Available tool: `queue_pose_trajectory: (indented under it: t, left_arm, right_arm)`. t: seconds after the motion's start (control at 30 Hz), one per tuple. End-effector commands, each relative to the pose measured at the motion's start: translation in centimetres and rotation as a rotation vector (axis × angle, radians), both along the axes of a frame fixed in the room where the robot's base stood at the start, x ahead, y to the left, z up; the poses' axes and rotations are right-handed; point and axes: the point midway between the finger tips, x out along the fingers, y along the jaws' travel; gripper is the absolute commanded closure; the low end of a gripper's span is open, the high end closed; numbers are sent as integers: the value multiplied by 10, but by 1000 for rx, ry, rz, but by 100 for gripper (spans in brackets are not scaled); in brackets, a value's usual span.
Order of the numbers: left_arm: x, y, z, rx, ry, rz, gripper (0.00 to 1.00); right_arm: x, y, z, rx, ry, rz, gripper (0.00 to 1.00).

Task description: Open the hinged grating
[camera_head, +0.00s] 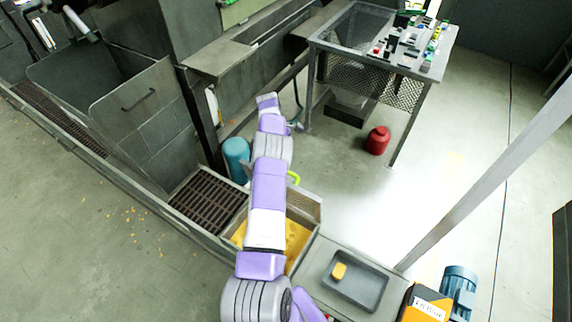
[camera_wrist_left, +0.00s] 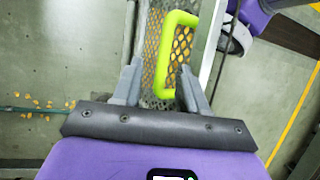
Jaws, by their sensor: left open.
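The hinged grating shows in the left wrist view as a narrow strip of metal mesh (camera_wrist_left: 152,45) in a pale frame. Its bright green handle (camera_wrist_left: 166,60) is a bent bar standing on the mesh. My left gripper (camera_wrist_left: 161,67) is open, with one finger on each side of the handle's long bar. I cannot tell whether either finger touches it. In the head view, a short piece of the green handle (camera_head: 294,178) shows beside my purple and white arm, which hides my left gripper and much of the grating. My right gripper is in neither view.
A bin with yellow contents (camera_head: 297,240) lies beside my arm. A dark slatted floor grate (camera_head: 207,201) is to its left, and a grey tray (camera_head: 357,281) to its right. A turquoise cylinder (camera_head: 236,158) stands behind. Open floor lies at right.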

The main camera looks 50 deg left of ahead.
Motion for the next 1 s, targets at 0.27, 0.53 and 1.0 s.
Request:
queue_pose_trajectory:
  t: [0.27, 0.53, 1.0]
  left_arm:
    - [0, 10, 21, -1, 2, -1, 58]
    - [0, 10, 22, -1, 2, -1, 58]
    - [0, 10, 27, 0, 1, 0, 58]
  right_arm:
    - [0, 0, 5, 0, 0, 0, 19]
    - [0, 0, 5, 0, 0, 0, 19]
    - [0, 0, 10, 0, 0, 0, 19]
